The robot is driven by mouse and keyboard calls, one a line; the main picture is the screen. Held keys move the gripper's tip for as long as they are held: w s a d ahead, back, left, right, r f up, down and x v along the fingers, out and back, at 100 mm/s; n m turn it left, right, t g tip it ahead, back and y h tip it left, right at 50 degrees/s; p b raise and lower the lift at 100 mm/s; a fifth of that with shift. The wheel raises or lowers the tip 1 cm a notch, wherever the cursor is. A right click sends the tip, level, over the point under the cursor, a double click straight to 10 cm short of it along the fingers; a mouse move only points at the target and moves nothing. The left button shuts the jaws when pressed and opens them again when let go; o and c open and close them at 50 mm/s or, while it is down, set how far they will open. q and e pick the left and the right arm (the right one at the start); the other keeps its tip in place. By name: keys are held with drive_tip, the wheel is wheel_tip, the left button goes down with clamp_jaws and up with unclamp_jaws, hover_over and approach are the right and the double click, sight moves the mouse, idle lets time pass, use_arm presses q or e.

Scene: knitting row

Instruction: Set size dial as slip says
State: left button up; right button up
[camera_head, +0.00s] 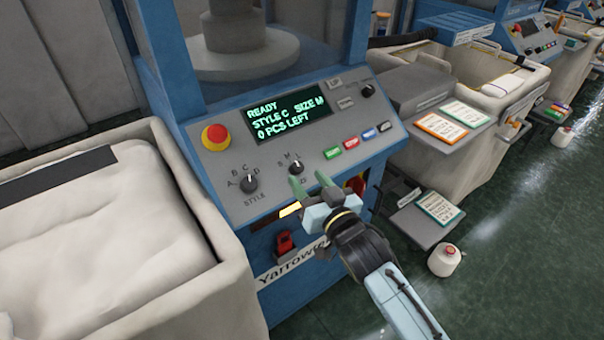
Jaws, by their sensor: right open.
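The size dial (296,168) is a small dark knob on the grey sloped panel (322,130), with letters around it; B or S, M and L are hard to read. The display (290,113) reads READY, STYLE C, SIZE M, 0 PCS LEFT. My right gripper (310,182) is open, its green fingertips just below and right of the size dial. I cannot tell whether they touch it. Paper slips in an orange frame (441,126) and a green frame (466,113) lie on the grey side shelf; their text is too small to read. My left gripper is out of view.
The style dial (249,183) sits left of the size dial. A red stop button (215,137) is at upper left, with several coloured buttons (351,143) at right. A fabric-filled bin (205,230) stands left. A white cone (444,260) stands on the floor.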

sight(300, 170)
drive_tip(key=x, duration=0.2)
drive_tip(key=shift+w+a, duration=0.2)
drive_tip(key=shift+w, duration=0.05)
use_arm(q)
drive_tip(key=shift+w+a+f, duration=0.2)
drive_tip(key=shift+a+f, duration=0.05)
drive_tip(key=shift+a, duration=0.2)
use_arm(e)
drive_tip(key=shift+w+a, duration=0.25)
drive_tip(key=shift+w, duration=0.25)
drive_tip(key=c, duration=1)
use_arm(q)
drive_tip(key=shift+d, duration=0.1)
